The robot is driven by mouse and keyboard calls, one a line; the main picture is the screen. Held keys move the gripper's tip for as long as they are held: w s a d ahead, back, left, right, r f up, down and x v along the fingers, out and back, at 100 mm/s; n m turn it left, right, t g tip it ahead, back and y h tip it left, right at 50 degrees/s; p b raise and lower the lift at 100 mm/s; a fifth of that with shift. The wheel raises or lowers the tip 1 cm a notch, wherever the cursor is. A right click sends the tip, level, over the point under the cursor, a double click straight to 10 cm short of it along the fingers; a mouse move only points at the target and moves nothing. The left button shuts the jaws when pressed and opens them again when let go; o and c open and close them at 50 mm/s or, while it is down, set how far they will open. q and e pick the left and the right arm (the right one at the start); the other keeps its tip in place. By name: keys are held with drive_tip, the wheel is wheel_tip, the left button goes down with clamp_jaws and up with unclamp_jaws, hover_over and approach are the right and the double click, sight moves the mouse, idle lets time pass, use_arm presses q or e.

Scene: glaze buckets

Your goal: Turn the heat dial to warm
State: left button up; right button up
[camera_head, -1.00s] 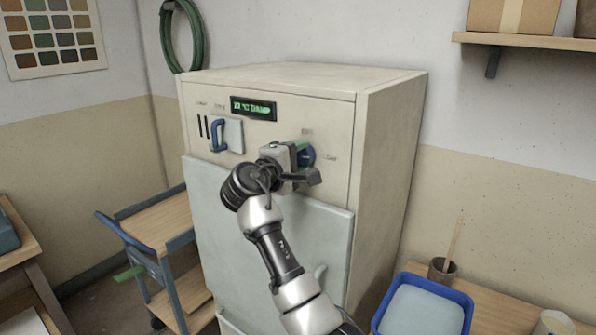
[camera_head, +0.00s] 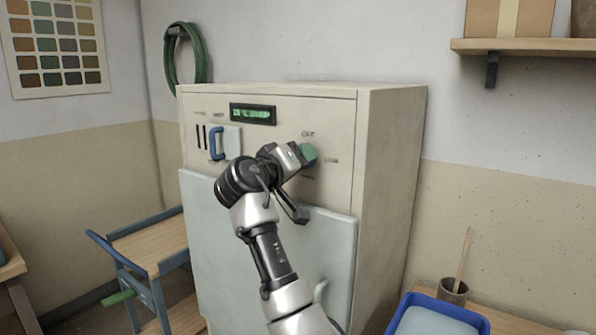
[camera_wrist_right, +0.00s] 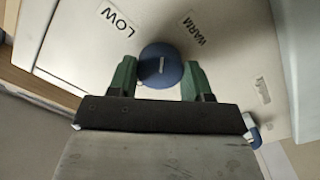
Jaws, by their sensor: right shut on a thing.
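The heat dial (camera_wrist_right: 161,64) is a round blue knob with a short white mark, on the cream cabinet front. In the right wrist view, the LOW label (camera_wrist_right: 116,21) is above left of it and the WARM label (camera_wrist_right: 195,27) above right. The white mark stands about upright in that view, between the two labels. My right gripper (camera_wrist_right: 161,84) has its green fingers on either side of the dial and is shut on it. In the head view my right gripper (camera_head: 307,154) is tilted and mostly hides the dial. My left gripper is not in view.
The cabinet (camera_head: 390,190) has a lit green display (camera_head: 252,114) and a blue handle (camera_head: 216,143) left of the dial. A blue-framed cart (camera_head: 150,245) stands at left. A blue tray (camera_head: 480,318) is at lower right. A shelf (camera_head: 525,46) hangs at upper right.

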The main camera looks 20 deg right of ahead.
drive_tip(key=shift+r+m+b, duration=0.15)
drive_tip(key=shift+m+b, duration=0.75)
drive_tip(key=shift+m, duration=1.15)
drive_tip(key=shift+r+m+b, duration=0.15)
drive_tip(key=shift+m+b, duration=0.7)
drive_tip(key=shift+m, duration=1.2)
drive_tip(key=o, duration=0.9)
drive_tip(key=shift+w+d+f, duration=0.1)
drive_tip(key=shift+f, duration=0.1)
drive_tip(key=shift+o, duration=0.2)
drive_tip(key=shift+f, duration=0.1)
